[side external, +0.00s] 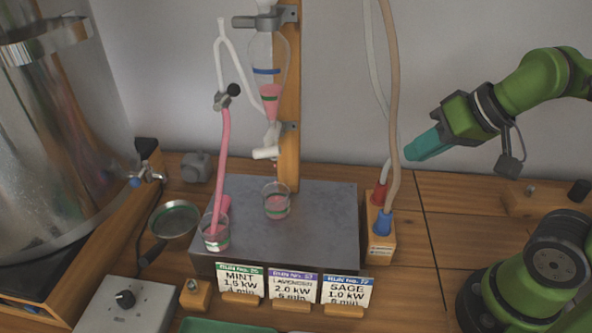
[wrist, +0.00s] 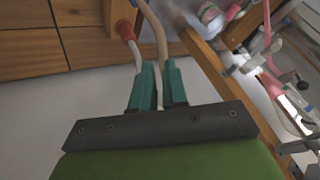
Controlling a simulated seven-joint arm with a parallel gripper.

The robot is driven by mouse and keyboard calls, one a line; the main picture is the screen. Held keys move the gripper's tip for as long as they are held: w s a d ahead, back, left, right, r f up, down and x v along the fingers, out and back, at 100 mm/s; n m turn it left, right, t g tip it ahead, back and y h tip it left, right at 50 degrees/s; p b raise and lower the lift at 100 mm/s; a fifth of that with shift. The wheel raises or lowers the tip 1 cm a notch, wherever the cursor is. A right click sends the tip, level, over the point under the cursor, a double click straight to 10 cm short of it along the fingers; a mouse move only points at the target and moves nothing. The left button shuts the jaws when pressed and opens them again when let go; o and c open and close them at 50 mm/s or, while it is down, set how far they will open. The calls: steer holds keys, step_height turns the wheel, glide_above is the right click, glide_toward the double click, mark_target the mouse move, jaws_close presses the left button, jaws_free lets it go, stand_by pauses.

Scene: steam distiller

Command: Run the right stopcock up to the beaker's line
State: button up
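In the side view, the right stopcock (side external: 267,152) is a white tap under the glass separator (side external: 268,52), which holds pink liquid. Its handle lies roughly crosswise. Below it, the right beaker (side external: 277,200) stands upright on the grey slab with some pink liquid inside; how its level compares with the line is too small to tell. A thin pinkish trace shows between tap and beaker. My gripper (side external: 410,153) is well right of the stopcock, beside the hoses. In the wrist view its teal fingers (wrist: 159,75) are slightly apart, with nothing visibly held.
A left tap with a black knob (side external: 233,90) feeds a pink tube into the left beaker (side external: 216,236). A tan hose (side external: 393,120) and a wooden block with red and blue fittings (side external: 380,240) stand between my gripper and the glassware. Label cards (side external: 293,285) line the front.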

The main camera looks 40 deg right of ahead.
steer(key=w+a+r+n, duration=0.1)
steer(key=w+a+n, duration=0.1)
steer(key=a, duration=0.1)
steer(key=w+a+r+n+g, duration=0.1)
steer(key=w+a+r, duration=0.1)
steer(key=a, duration=0.1)
steer(key=w+a+r+n+g, duration=0.1)
steer(key=w+a+r+n, duration=0.1)
steer(key=a, duration=0.1)
steer(key=shift+a+n, duration=0.3)
steer(key=shift+a, duration=0.1)
jaws_close()
steer(key=n+g+h, duration=0.1)
steer(key=n, duration=0.4)
glide_toward(275, 151)
steer(key=a+r+n+h, duration=0.1)
steer(key=a+r+n, duration=0.1)
steer(key=a+r, duration=0.35)
steer(key=shift+g, duration=0.4)
steer(key=shift+w+d+f, duration=0.45)
steer(key=shift+d+f, duration=0.25)
steer(key=shift+f, duration=1.15)
steer(key=shift+w+d+f, duration=0.4)
steer(key=shift+d+f, duration=0.35)
steer(key=shift+f, duration=1.1)
steer(key=shift+w+d+f, duration=0.45)
steer(key=shift+d+f, duration=0.25)
steer(key=shift+f, duration=1.15)
steer(key=shift+f, duration=0.1)
